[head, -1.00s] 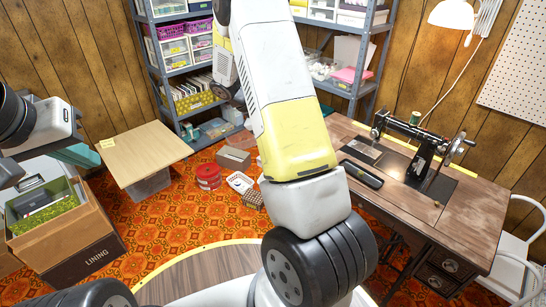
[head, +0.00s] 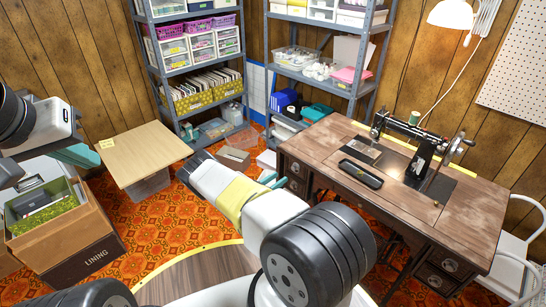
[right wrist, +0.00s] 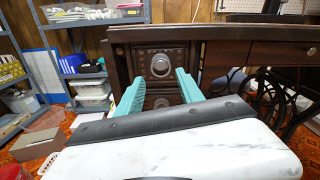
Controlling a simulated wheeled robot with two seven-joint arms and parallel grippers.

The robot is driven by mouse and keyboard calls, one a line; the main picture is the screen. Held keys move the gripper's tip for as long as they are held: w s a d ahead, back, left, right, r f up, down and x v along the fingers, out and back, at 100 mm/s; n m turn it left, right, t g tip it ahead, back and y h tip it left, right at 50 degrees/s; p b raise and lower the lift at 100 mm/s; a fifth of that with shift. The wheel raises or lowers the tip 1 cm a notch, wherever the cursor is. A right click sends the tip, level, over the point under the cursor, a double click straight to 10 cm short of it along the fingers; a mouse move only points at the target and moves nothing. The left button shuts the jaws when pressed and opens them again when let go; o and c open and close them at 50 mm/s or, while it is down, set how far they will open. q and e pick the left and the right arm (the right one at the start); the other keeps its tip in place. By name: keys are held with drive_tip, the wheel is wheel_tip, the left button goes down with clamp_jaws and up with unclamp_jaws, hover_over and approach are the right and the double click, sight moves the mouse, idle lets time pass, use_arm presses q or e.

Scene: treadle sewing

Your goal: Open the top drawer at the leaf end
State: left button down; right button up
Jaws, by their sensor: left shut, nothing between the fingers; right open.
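The sewing table (head: 330,140) has a stack of carved drawers under its left end, where the top widens past the machine. In the right wrist view the top drawer (right wrist: 143,57) looks closed flush, with a round metal knob (right wrist: 161,66) at its middle. My right gripper (head: 274,181) is open and empty in front of this stack. Its teal fingers (right wrist: 158,88) stand to either side below the knob, apart from it as far as I can tell. The lower drawer is partly hidden behind the fingers. My left gripper (head: 80,155) is shut and empty at the far left, by the light board.
The sewing machine (head: 425,150) and a dark oblong case (head: 361,174) are on the tabletop. Shelves (head: 205,65) stand behind. A cardboard box (head: 233,159) lies on the floor left of the drawers. A second drawer stack (head: 447,266) is at the right end.

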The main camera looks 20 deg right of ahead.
sight(292, 169)
drive_tip(key=x, duration=0.7)
drive_tip(key=shift+d, duration=0.3)
clamp_jaws()
idle(1.1)
